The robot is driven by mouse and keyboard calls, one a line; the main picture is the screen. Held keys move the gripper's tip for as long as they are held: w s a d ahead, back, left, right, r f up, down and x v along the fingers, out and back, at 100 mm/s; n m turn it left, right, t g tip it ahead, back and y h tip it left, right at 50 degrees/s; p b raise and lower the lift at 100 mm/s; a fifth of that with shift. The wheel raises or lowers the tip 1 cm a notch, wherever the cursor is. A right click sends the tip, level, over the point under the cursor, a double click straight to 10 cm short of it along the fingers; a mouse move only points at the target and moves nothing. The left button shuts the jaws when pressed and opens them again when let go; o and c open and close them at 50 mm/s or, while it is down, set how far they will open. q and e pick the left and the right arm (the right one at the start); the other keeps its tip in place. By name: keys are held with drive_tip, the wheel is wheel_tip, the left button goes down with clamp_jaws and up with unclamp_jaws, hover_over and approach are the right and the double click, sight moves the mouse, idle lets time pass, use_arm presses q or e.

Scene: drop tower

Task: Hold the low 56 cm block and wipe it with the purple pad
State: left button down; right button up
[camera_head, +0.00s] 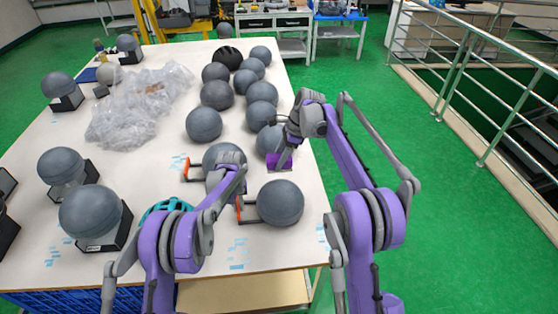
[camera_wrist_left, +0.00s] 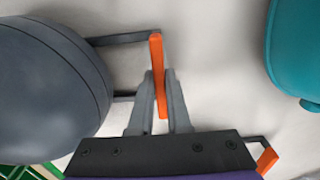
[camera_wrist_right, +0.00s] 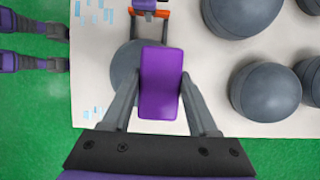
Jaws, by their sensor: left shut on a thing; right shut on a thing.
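The block is a dark grey ball (camera_head: 281,203) near the table's front right, with an orange handle (camera_wrist_left: 156,50) on two grey rods. My left gripper (camera_head: 238,200) is shut on the handle; the ball (camera_wrist_left: 45,85) stands beside it in the left wrist view. My right gripper (camera_head: 281,157) is shut on the purple pad (camera_head: 279,163). In the right wrist view the pad (camera_wrist_right: 161,83) covers part of the ball (camera_wrist_right: 127,66) beneath it. I cannot tell whether the pad touches the ball.
Another ball (camera_head: 222,157) with an orange handle stands just behind my left gripper. Several grey balls (camera_head: 216,95) fill the table's right side. A teal helmet (camera_wrist_left: 298,50) is close to my left gripper. Clear plastic wrap (camera_head: 140,105) lies further back.

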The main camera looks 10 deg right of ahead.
use_arm(q)
drive_tip(key=c, duration=0.8)
unclamp_jaws()
